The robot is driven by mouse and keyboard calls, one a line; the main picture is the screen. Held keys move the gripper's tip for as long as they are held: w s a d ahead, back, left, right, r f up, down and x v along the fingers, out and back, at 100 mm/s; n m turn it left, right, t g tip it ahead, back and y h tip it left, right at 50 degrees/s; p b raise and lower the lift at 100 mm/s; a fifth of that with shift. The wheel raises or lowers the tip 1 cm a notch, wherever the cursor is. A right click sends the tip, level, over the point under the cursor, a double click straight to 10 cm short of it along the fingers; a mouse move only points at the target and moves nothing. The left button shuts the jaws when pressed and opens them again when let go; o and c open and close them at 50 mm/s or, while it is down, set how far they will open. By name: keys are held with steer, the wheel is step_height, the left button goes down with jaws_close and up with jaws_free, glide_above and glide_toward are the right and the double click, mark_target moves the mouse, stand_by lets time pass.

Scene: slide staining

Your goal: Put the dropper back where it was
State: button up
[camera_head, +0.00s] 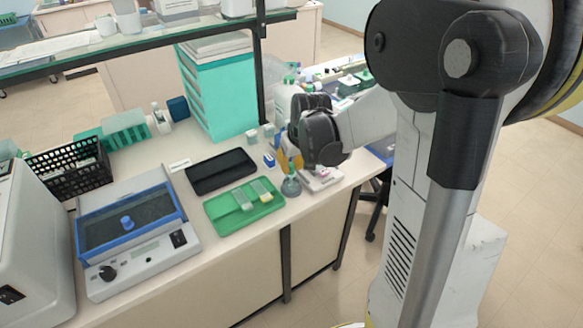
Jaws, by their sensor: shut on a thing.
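My gripper (292,160) is over the right part of the bench, its dark wrist and my arm covering much of that spot. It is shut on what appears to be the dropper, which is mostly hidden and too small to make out. Just below the fingers stands a small grey-green bottle (291,187) with a narrow neck, upright near the front edge. I cannot tell whether the dropper's tip is inside its neck or above it.
Left of the bottle lies a green tray (219,219) holding slides, with a black tray (221,184) behind it. A white device (321,182) sits to the right. A blue-framed instrument (128,222) and a black basket (68,173) stand left. A shelf post rises behind.

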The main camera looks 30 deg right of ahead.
steer(key=shift+f+b, duration=0.45)
steer(key=shift+f, duration=0.05)
steer(key=o, duration=0.8)
steer(key=shift+c, duration=0.2)
steer(key=shift+r, duration=0.1)
steer(key=shift+r+p, duration=0.5)
steer(key=shift+p, duration=0.05)
steer(key=p+v, duration=0.4)
steer(key=v, duration=0.7)
steer(key=s+a+r+n+t, duration=0.1)
steer(key=s+a+r, duration=0.3)
steer(key=s+a, duration=0.9)
steer(key=shift+s+a+r+t, duration=0.3)
steer(key=shift+a+r+t, duration=0.1)
steer(key=shift+a+t, duration=0.6)
